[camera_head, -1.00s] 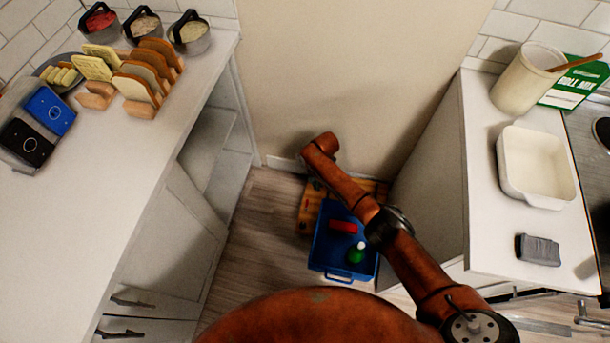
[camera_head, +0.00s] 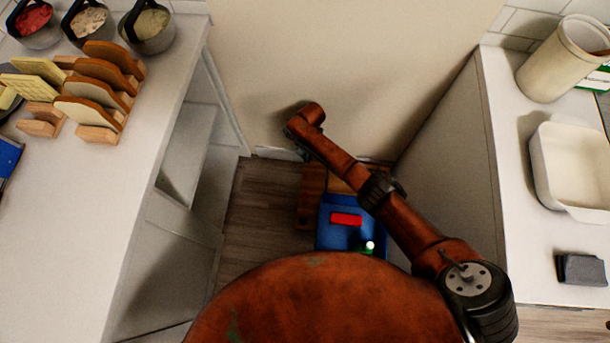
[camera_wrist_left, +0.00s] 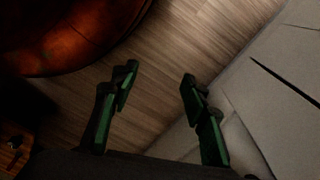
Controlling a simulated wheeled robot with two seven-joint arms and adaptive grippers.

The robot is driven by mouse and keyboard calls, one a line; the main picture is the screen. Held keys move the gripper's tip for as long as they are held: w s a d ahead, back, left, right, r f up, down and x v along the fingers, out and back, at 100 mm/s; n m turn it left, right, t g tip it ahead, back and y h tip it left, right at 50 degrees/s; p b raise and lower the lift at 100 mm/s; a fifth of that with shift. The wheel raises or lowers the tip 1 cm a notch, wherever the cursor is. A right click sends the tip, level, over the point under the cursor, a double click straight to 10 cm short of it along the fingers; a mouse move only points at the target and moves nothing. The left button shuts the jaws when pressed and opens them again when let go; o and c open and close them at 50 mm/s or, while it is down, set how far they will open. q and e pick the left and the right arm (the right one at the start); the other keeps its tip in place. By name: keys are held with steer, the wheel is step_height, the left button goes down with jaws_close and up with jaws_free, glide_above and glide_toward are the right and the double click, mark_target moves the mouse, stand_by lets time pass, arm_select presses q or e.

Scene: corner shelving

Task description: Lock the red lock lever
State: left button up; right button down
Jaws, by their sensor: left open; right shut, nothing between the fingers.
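A red block-shaped thing (camera_head: 346,219) lies in a blue crate (camera_head: 322,238) on the floor between the counters in the head view. I cannot tell whether it is the red lock lever, and no other lever stands out. My right arm comes in from the right and reaches over the gap. Its gripper (camera_head: 303,152) is a small dark part below the arm's end, shut and empty, mostly hidden and apart from the red thing. My left gripper (camera_wrist_left: 158,85) is open and empty above wooden floor in the left wrist view.
The left counter (camera_head: 85,215) carries bread racks and bowls. The right counter (camera_head: 525,225) carries a white dish (camera_head: 572,165), a utensil pot (camera_head: 560,65) and a grey item (camera_head: 581,269). A green-and-white bottle (camera_head: 368,247) is in the crate. A wall closes the gap behind.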

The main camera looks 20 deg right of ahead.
mark_target(305, 198)
arm_select(q)
steer(key=w+d+r+b, duration=0.1)
steer(key=w+r+b, duration=0.1)
steer(key=r, duration=0.4)
steer(key=w+d+r+b, duration=0.1)
steer(key=r+b, duration=0.1)
steer(key=r, duration=0.4)
steer(key=shift+w+d+r+h+b, duration=0.25)
steer(key=shift+w+r+h+b, duration=0.05)
steer(key=shift+w+b, duration=0.1)
arm_select(e)
step_height(305, 198, down, 9)
steer(key=s, duration=0.2)
steer(key=shift+f+g, duration=0.15)
steer(key=shift+g, duration=0.25)
arm_select(q)
steer(key=shift+f+t, duration=0.1)
steer(key=shift+t, duration=0.2)
arm_select(e)
steer(key=shift+f, duration=0.15)
